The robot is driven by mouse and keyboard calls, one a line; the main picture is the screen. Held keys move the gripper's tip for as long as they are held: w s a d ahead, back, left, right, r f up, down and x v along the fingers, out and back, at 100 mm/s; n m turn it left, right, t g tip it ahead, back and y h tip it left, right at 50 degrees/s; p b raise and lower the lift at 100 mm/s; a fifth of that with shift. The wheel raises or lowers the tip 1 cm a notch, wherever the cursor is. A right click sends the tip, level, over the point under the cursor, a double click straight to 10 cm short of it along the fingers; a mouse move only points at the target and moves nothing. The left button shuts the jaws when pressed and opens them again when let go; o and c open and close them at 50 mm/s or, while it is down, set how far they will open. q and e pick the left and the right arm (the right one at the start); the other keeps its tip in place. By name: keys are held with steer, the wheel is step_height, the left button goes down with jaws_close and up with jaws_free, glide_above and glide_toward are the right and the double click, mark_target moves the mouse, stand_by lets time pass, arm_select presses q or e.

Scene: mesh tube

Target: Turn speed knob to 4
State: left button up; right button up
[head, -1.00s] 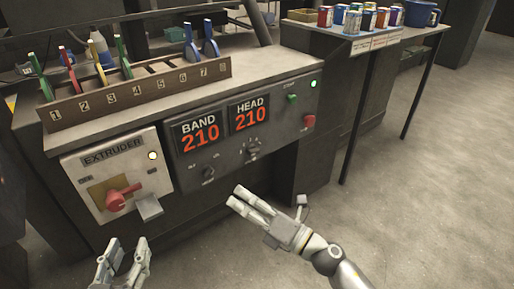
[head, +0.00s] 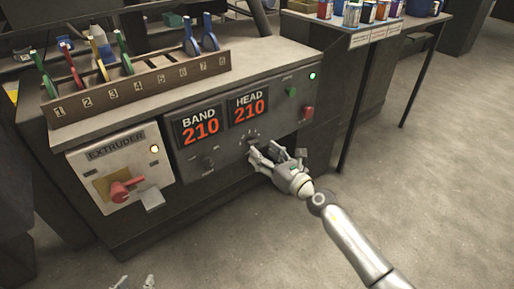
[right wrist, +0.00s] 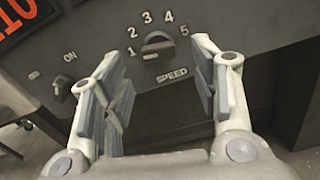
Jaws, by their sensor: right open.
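The dark round speed knob (right wrist: 157,44) sits on the grey panel above the word SPEED, with the numbers 1 to 5 in an arc around it. I cannot clearly tell which number it points at. In the head view the knob is largely behind my right gripper (head: 262,157). In the right wrist view my right gripper (right wrist: 160,62) is open, with one finger on each side of the knob and a gap to it on both sides. My left gripper (head: 136,282) shows only its two fingertips at the bottom edge, apart and empty.
An ON switch (right wrist: 61,90) is left of the speed knob. The BAND and HEAD displays (head: 224,119) read 210 above. A red button (head: 308,112) and a green button (head: 291,92) are at the right. The extruder box (head: 121,176) with a red handle is at the left.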

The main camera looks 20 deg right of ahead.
mark_target(252, 143)
arm_select(q)
steer(key=shift+w+d+r+t+h+b, duration=0.15)
steer(key=shift+w+d+r+t, duration=0.15)
steer(key=shift+w+r+t, duration=0.35)
steer(key=shift+w+d+r+t+h+b, duration=0.15)
steer(key=shift+w+d+r+t, duration=0.25)
steer(key=shift+w+r, duration=0.3)
arm_select(e)
steer(key=shift+x, duration=2.1)
arm_select(q)
steer(key=shift+a, duration=0.1)
